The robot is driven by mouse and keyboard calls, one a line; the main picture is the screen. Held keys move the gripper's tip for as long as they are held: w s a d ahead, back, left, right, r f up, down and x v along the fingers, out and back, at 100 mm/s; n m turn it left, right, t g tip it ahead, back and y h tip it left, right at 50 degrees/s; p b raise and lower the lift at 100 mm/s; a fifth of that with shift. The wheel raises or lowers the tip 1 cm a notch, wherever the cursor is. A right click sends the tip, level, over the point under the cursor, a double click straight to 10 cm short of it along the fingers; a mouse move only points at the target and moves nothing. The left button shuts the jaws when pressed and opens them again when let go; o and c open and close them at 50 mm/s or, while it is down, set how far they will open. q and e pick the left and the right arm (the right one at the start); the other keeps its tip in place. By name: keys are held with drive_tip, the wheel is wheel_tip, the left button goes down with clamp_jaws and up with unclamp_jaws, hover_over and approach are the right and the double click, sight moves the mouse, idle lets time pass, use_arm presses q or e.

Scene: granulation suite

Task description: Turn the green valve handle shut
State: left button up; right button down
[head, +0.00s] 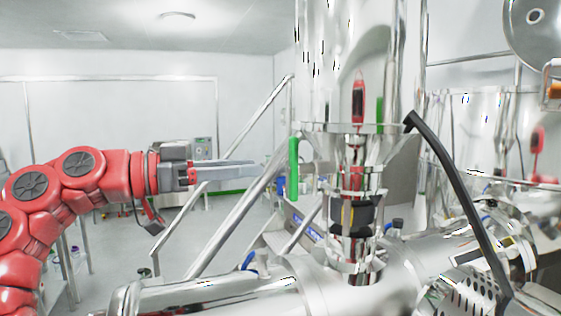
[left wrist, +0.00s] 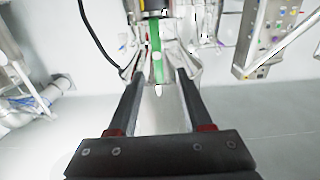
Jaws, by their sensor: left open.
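The green valve handle (head: 293,168) hangs upright on the left side of the steel vessel's lower neck in the head view. In the left wrist view the green handle (left wrist: 156,52) shows ahead, between the lines of the two fingers. My left gripper (head: 256,168) comes in from the left with its fingers level, pointing at the handle and a little short of it. In the left wrist view the left gripper (left wrist: 160,78) is open, with nothing between its fingers. My right gripper is not in view.
The steel vessel (head: 350,60) stands above a horizontal steel housing (head: 340,290). A black bent bar (head: 455,170) crosses on the right. Slanted steel rails (head: 235,225) stand below and behind the left gripper. Open floor lies at the left.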

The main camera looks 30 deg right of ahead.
sight(289, 164)
use_arm(q)
drive_tip(key=x, duration=0.1)
drive_tip(key=p+x, duration=0.1)
drive_tip(key=x, duration=0.1)
drive_tip(key=p+x, duration=0.1)
drive_tip(key=x, duration=0.1)
drive_tip(key=shift+s+a+r, duration=0.1)
drive_tip(key=shift+s+r, duration=0.15)
drive_tip(key=shift+r, duration=0.1)
drive_tip(key=shift+s+d, duration=0.2)
drive_tip(key=shift+d, duration=0.1)
drive_tip(key=shift+d+f, duration=0.1)
drive_tip(key=shift+d, duration=0.2)
drive_tip(key=shift+w+d+f, duration=0.1)
drive_tip(key=shift+d+f, duration=0.1)
drive_tip(key=shift+d, duration=0.1)
drive_tip(key=shift+a, duration=0.15)
drive_tip(key=c, duration=0.5)
clamp_jaws()
